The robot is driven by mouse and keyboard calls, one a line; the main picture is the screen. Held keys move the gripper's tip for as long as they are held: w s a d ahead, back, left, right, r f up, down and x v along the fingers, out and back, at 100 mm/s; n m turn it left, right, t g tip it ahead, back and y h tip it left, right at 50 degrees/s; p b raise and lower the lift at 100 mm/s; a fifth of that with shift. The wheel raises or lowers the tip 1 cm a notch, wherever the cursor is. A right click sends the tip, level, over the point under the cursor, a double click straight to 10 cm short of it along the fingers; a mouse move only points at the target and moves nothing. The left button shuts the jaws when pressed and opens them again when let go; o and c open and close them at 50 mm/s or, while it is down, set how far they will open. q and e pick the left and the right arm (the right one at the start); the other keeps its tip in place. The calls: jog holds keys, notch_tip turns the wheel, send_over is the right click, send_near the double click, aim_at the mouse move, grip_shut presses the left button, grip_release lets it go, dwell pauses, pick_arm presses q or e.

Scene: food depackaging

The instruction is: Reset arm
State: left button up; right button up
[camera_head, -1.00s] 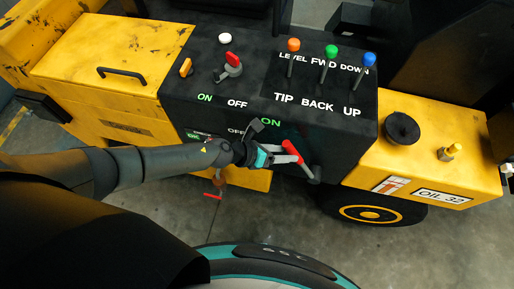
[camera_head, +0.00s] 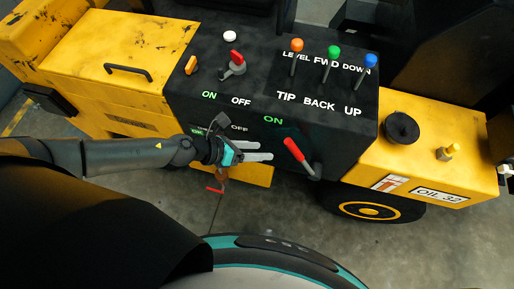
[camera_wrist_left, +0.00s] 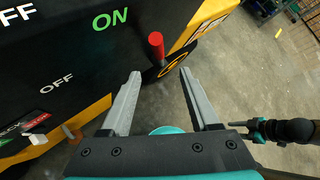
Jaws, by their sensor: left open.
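My left gripper (camera_head: 258,151) is open and empty in the head view, with its arm coming in from the left. Its fingertips point right, a short gap to the left of a red-handled lever (camera_head: 296,151) on the front of the black control panel. In the left wrist view, the two fingers of the left gripper (camera_wrist_left: 158,80) are spread apart. The red handle (camera_wrist_left: 156,45) stands beyond them, with nothing between the fingers. My right gripper is not in the head view; a dark arm part with a gripper at the right of the wrist view (camera_wrist_left: 262,130) appears to be mine.
The black control panel (camera_head: 215,88) carries a red switch (camera_head: 236,60) and orange, green and blue levers (camera_head: 334,52). A yellow body with a black cap (camera_head: 401,127) lies right, above a wheel (camera_head: 368,209). Grey floor (camera_head: 300,215) in front is open.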

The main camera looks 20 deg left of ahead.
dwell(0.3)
pick_arm(q)
jog(key=w+a+f+n+t+y+b, duration=0.1)
jog(key=w+a+f+n+b, duration=0.15)
jog(key=f+n, duration=0.3)
jog(key=w+a+f+n+t+y+b, duration=0.1)
jog(key=f+n+y+b, duration=0.1)
jog(key=f+n+b, duration=0.3)
jog(key=s+a+f+n+y+b, duration=0.2)
jog(key=s+a+f+n, duration=0.1)
jog(key=f+n, duration=0.4)
jog(key=s+a+f+n+y+b, duration=0.2)
jog(key=s+a+f+n, duration=0.15)
jog(key=f+n, duration=0.45)
jog(key=s+f+n+g+y+b, duration=0.1)
jog(key=s+f+n+g+b, duration=0.2)
jog(key=s+f+n, duration=0.3)
jog(key=s+f+n+g+y+b, duration=0.1)
jog(key=s+f+n+g+b, duration=0.2)
jog(key=s+f+n, duration=0.4)
jog(key=s+f, duration=0.2)
jog(key=s, duration=0.5)
jog(key=s+f+g, duration=0.1)
jog(key=s+f, duration=0.2)
jog(key=s, duration=0.3)
jog(key=shift+s+f, duration=0.25)
jog(key=shift+s, duration=0.15)
